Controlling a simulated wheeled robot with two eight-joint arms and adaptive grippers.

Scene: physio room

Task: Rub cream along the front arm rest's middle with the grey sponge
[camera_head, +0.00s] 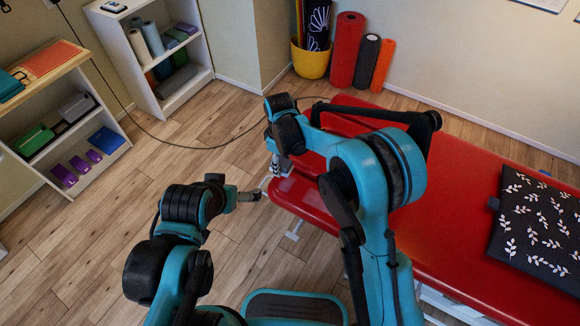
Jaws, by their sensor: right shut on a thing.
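A red padded treatment couch (455,205) runs from the upper middle to the lower right. A lower red pad, which looks like the front arm rest (305,206), juts out at its near left end. My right gripper (273,172) points down by the left edge of this pad. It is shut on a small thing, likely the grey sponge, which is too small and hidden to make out. Whether it touches the pad I cannot tell. My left gripper (250,196) is left of the pad, over the floor, and its jaws are unclear. I can see no cream.
A dark leaf-patterned cushion (540,225) lies on the couch at right. Shelves (150,60) and a wooden-topped unit (60,120) stand at left. A yellow basket (310,62) and rolled mats (346,50) stand at the back. A cable (185,146) crosses the otherwise clear floor.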

